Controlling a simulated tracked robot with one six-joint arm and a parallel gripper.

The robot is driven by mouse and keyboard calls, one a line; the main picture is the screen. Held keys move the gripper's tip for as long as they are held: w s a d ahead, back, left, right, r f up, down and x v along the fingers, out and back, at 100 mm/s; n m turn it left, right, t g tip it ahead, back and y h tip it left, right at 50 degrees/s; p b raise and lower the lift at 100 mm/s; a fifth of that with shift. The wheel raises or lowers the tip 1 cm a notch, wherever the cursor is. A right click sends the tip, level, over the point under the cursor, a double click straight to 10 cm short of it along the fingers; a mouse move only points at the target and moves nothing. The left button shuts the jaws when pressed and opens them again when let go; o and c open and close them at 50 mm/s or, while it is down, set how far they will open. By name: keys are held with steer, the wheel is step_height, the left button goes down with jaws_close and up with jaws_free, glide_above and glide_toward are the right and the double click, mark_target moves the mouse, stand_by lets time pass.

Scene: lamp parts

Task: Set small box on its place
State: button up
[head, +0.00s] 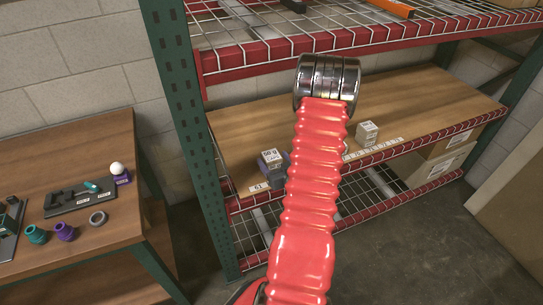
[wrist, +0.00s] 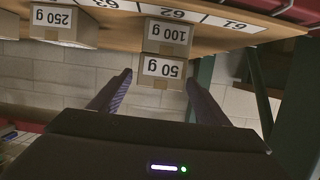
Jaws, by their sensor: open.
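The small box (wrist: 163,71), marked 50 g, sits on a larger box (wrist: 166,37) marked 100 g on the wooden shelf. The wrist view shows them upside down. In the head view the small box (head: 271,157) shows just left of my red arm. My gripper (wrist: 158,79) is open, its two purple fingers on either side of the small box's lower picture edge. Gaps show between the fingers and the box, and I see no contact. In the head view my arm hides most of the gripper.
A 250 g box (wrist: 64,24) stands farther along the shelf; the head view shows it right of my arm (head: 367,131). Numbered labels line the shelf edge. A green upright (head: 200,130) and a wire shelf (head: 290,35) bound the space. A side table (head: 120,150) holds small parts.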

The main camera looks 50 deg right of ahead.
mark_target(275, 162)
steer(key=v, duration=0.5)
steer(key=shift+s+a, duration=0.1)
steer(key=shift+s, duration=0.1)
steer(key=shift+w, duration=0.1)
stand_by(0.5)
